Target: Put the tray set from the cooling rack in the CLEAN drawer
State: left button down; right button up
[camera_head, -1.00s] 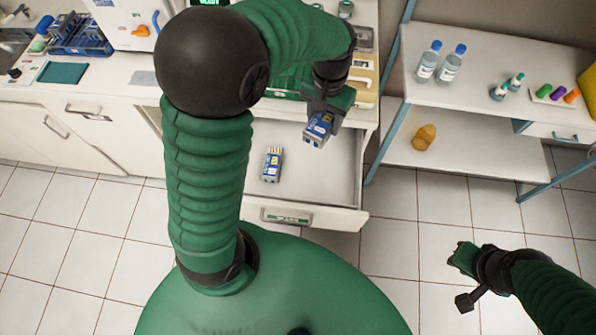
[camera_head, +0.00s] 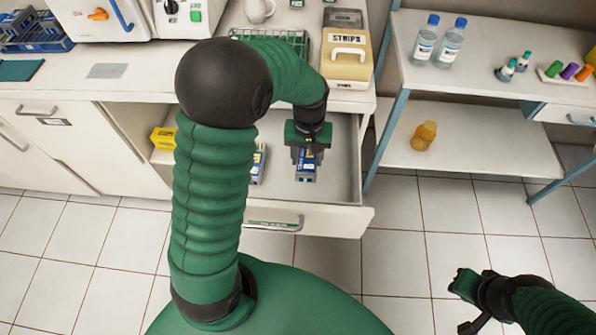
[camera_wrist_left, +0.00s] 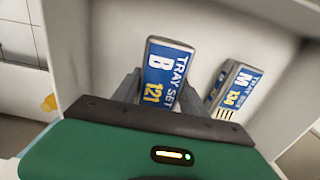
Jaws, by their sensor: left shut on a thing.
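My left gripper (camera_head: 307,156) is shut on a blue and grey tray set marked B 121 (camera_head: 306,173). It holds the set upright inside the open drawer (camera_head: 342,222); I cannot tell whether the set touches the drawer floor. In the left wrist view the held set's label (camera_wrist_left: 166,75) sits between the fingers. A second tray set, marked M 134 (camera_wrist_left: 236,92), is in the drawer beside it, partly behind my arm in the head view (camera_head: 260,163). The green wire rack (camera_head: 297,42) on the counter is partly hidden. My right gripper (camera_head: 468,305) is over the floor; its jaw opening is unclear.
A yellow item (camera_head: 163,138) lies at the drawer's left side. A STRIPS box (camera_head: 347,62) stands on the counter above the drawer. A shelf unit with bottles (camera_head: 425,42) is at right. The drawer floor right of the held set is bare.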

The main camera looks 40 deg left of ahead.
aim_at(307, 155)
pick_arm(q)
notch_tip(307, 155, down, 6)
jog(key=shift+r+b, duration=0.25)
jog(key=shift+b, duration=0.4)
jog(key=shift+a, duration=0.1)
jog(key=c, duration=0.6)
grip_release()
notch_tip(307, 155, up, 12)
jog(key=p, duration=0.3)
